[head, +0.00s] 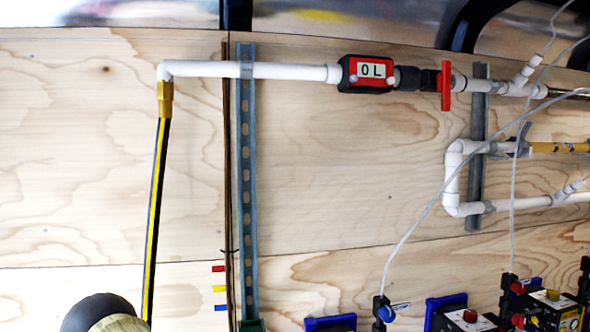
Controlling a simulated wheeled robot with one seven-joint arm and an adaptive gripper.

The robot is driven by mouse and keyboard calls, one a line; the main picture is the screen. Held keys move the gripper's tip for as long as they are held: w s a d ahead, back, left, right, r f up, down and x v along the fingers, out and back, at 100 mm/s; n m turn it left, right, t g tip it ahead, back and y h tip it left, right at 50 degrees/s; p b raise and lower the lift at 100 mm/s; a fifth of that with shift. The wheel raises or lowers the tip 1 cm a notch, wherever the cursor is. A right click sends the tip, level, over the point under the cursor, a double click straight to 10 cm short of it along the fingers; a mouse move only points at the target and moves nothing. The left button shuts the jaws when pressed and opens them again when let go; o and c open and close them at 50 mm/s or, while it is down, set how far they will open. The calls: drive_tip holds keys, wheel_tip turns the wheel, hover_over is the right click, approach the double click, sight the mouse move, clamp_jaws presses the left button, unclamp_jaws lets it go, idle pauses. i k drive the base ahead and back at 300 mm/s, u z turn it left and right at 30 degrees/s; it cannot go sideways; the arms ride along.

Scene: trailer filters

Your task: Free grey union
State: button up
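A dark grey coupling (408,79), which looks like the union, sits in the upper white pipe line. It joins the red and black meter (366,74), whose face reads "0 L", on its left to the valve with the red handle (446,86) on its right. The union is in line with the pipe, and nothing is touching it from outside. Whether its threads are loose or tight cannot be told. My gripper is not in view.
A white pipe (290,71) runs left to an elbow with a yellow-black hose (156,200) hanging down. Metal struts (247,180) stand on the plywood wall (340,150). Thin grey tubes (432,205) cross at right. Pump boxes (465,318) stand at lower right.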

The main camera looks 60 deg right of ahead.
sight(524, 130)
drive_tip(key=z, duration=0.05)
drive_tip(key=k, duration=0.5)
drive_tip(key=z, duration=2.4)
drive_tip(key=i, duration=0.5)
drive_tip(key=z, duration=0.55)
